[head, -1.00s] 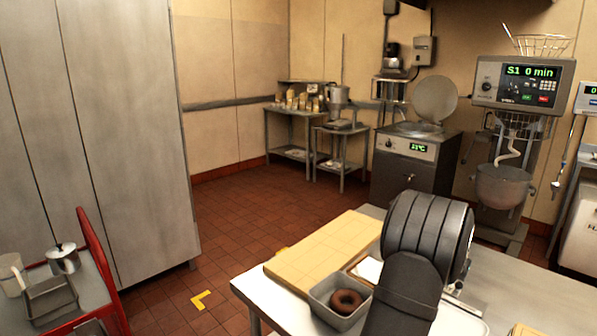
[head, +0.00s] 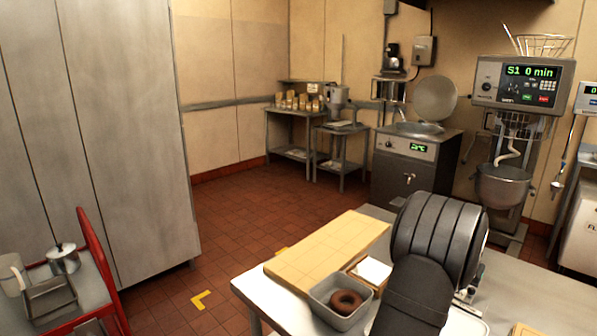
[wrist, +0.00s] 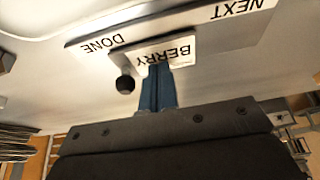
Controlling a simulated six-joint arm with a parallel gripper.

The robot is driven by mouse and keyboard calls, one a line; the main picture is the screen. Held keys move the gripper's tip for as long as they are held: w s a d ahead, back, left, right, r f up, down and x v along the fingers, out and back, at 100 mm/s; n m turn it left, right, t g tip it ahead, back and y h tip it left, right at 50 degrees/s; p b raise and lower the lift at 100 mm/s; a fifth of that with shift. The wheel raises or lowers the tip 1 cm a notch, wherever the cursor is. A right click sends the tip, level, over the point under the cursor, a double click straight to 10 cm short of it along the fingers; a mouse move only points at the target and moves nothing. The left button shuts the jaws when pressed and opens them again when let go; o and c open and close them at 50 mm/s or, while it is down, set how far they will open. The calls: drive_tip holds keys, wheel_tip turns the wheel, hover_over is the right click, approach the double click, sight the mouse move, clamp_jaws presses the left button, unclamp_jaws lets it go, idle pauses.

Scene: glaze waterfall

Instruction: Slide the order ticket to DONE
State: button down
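In the wrist view a pale rail (wrist: 215,22) runs across the top, its lettering upside down, with DONE (wrist: 105,46) at the left and NEXT (wrist: 238,9) at the right. The white order ticket marked BERRY (wrist: 185,54) sits on the rail, close to the DONE lettering. A dark round knob (wrist: 125,84) sticks out at the ticket's lower left. My gripper (wrist: 158,72) has its blue fingers shut together, with the tips at the ticket's lettering, right of the knob. I cannot tell whether they touch the ticket. In the head view my arm hides the gripper.
In the head view a steel table (head: 548,292) holds a wooden board (head: 325,252), a grey tub (head: 326,302) with a brown doughnut (head: 345,302), and a white card (head: 374,271). A red cart (head: 92,245) stands at lower left. The tiled floor between is mostly open.

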drive_tip(key=shift+s+d+f, duration=0.25)
drive_tip(key=shift+s+d, duration=0.25)
drive_tip(key=shift+s, duration=0.2)
drive_tip(key=shift+s+d+f, duration=0.25)
drive_tip(key=shift+s+d, duration=0.25)
drive_tip(key=shift+s, duration=0.15)
drive_tip(key=shift+w+a, duration=0.45)
drive_tip(key=shift+w, duration=0.05)
drive_tip(key=shift+w+d+r, duration=0.1)
drive_tip(key=shift+r, duration=1.8)
drive_tip(key=shift+w+d+r, duration=0.1)
drive_tip(key=shift+r, duration=1.8)
drive_tip(key=shift+f, duration=3.3)
